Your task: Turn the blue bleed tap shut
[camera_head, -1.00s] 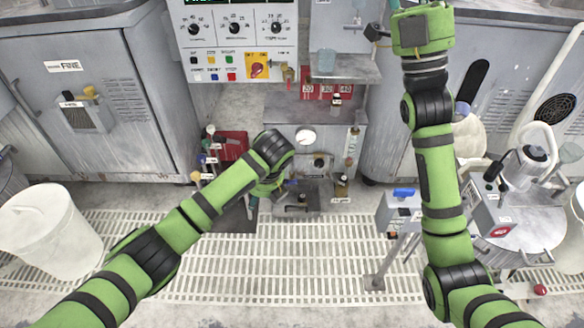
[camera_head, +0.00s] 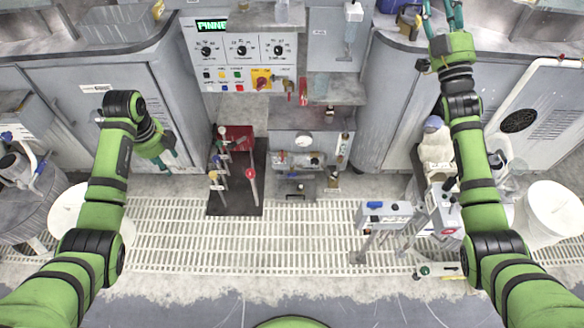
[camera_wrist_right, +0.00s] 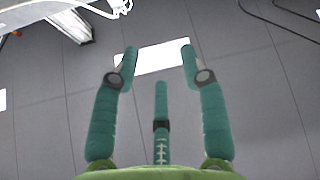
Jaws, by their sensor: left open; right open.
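I cannot tell for certain which part is the blue bleed tap. A small blue handle (camera_head: 375,204) sits on top of a grey box on a stand, right of centre in the head view. Small coloured knobs (camera_head: 215,158), too small to read, stand on rods at the dark mat. My left gripper (camera_head: 170,162) is open and points down in front of the left cabinet, left of the knobs and apart from them. My right gripper (camera_head: 441,18) is raised at the top right and touches nothing. The right wrist view shows it (camera_wrist_right: 158,68) open and empty, with floor behind.
White bins (camera_head: 552,214) stand at the sides. The floor grating (camera_head: 270,240) is mostly clear.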

